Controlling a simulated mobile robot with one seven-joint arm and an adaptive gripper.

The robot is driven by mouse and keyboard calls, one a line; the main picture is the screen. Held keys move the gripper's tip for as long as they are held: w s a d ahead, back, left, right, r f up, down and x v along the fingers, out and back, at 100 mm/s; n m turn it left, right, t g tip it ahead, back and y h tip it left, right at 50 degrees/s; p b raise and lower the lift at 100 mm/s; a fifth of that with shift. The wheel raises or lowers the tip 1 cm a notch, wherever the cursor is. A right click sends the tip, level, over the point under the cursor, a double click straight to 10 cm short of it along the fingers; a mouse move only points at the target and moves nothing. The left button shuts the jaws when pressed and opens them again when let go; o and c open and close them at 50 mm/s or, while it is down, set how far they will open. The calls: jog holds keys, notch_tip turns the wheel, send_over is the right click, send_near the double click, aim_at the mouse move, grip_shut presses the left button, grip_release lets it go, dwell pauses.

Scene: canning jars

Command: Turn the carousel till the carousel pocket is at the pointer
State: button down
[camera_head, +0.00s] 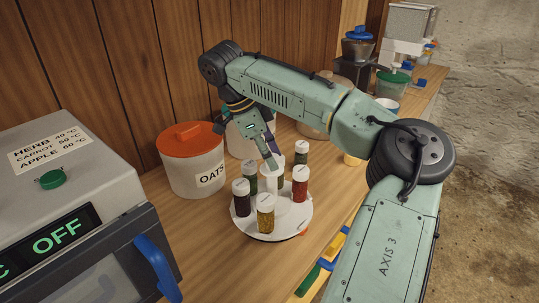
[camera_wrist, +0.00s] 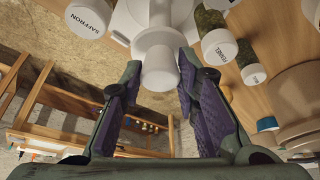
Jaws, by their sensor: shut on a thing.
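The carousel (camera_head: 262,233) is a round white turntable on the wooden counter, carrying several white-lidded jars. A white knob (camera_wrist: 160,70) rises at its centre, and its post also shows in the head view (camera_head: 274,183). My gripper (camera_head: 271,158) reaches down to it from above; in the wrist view its purple-padded fingers (camera_wrist: 159,74) are shut on the knob. A bare patch of the disc lies at the front right, between the yellow jar (camera_head: 265,216) and the red jar (camera_head: 300,185). A small orange-red piece at the disc's right front edge (camera_head: 303,233) may be the pointer.
A dark jar (camera_head: 241,200) stands at the carousel's left. The wrist view shows the SAFFRON lid (camera_wrist: 88,19) and FENNEL lid (camera_wrist: 220,46) beside the fingers. An orange-lidded oats canister (camera_head: 190,165) stands behind left, and a grey appliance (camera_head: 70,215) reading OFF is at far left.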

jog(key=c, duration=1.2)
grip_release()
jog(key=shift+r, duration=0.1)
jog(key=v, duration=0.7)
jog(key=shift+r, duration=0.2)
jog(key=shift+a, duration=0.1)
